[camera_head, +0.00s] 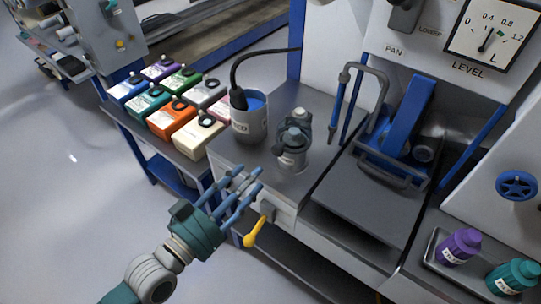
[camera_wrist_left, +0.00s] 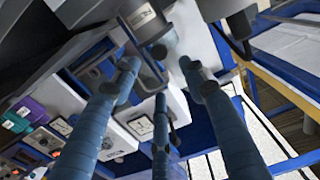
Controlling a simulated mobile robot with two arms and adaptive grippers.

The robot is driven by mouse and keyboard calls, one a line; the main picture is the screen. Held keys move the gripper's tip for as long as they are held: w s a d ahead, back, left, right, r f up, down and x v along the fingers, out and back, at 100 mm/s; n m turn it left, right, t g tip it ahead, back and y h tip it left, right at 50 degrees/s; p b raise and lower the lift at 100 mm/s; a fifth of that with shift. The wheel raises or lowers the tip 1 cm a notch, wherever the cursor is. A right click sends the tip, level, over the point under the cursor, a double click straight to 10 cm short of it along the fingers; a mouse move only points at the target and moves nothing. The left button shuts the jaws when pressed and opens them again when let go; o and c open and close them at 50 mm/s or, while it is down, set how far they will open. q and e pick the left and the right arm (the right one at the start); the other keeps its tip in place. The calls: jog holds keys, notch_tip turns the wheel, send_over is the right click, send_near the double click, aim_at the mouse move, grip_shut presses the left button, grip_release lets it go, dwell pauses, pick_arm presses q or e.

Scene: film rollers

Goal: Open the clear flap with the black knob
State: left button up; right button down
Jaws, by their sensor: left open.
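I cannot make out a clear flap with a black knob for sure in either view. My left gripper (camera_head: 245,185) has blue fingers, spread open and empty. In the head view it is in front of the grey worktop's front edge, close above the yellow lever (camera_head: 258,230). In the wrist view the spread fingers (camera_wrist_left: 160,78) reach up from the bottom with nothing between them. A dark block (camera_head: 404,14) stands on the machine's upper panel by the word LOWER; whether it is a knob is unclear. My right gripper is out of view.
A grey pot (camera_head: 249,120) with blue contents and a black hose stands on the worktop beside a grey valve fitting (camera_head: 292,145). Several coloured boxes (camera_head: 171,117) fill the left bench. A level gauge (camera_head: 490,38) is upper right. Purple (camera_head: 460,247) and teal (camera_head: 513,277) bottles stand lower right.

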aim_at(275, 152)
pick_arm(q)
jog(key=p+x, duration=0.1)
jog(key=x, duration=0.8)
jog(key=shift+w, duration=0.1)
grip_shut()
